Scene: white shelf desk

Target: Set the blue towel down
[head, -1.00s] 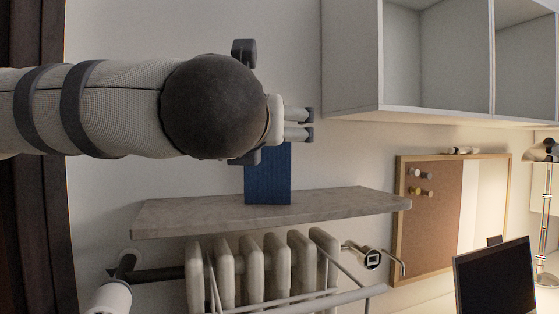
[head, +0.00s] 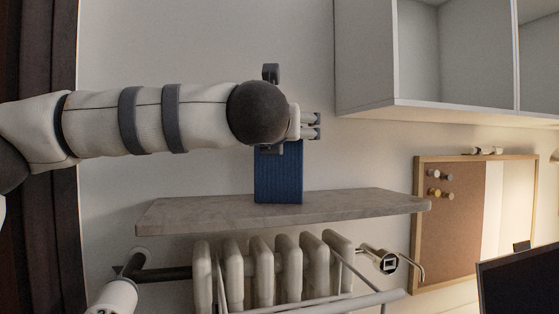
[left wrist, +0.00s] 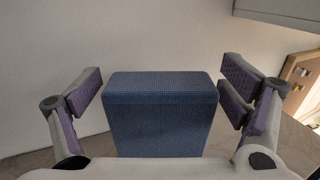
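The blue towel (head: 279,178) is a folded, ribbed block standing upright on the grey wall shelf (head: 350,203) above the radiator. My left gripper (head: 312,125) is at the towel's upper end, over the shelf. In the left wrist view the towel (left wrist: 160,120) lies between the two purple-padded fingers of my left gripper (left wrist: 160,84). The fingers are spread wide, with a visible gap on each side of the towel. In the head view the gripper hides the towel's top. My right gripper is not in view.
The shelf is bare on both sides of the towel. A white radiator (head: 265,270) with rails is below. A white wall cabinet (head: 365,60) hangs to the upper right. A cork board (head: 447,225) and a dark monitor (head: 520,285) are at the right.

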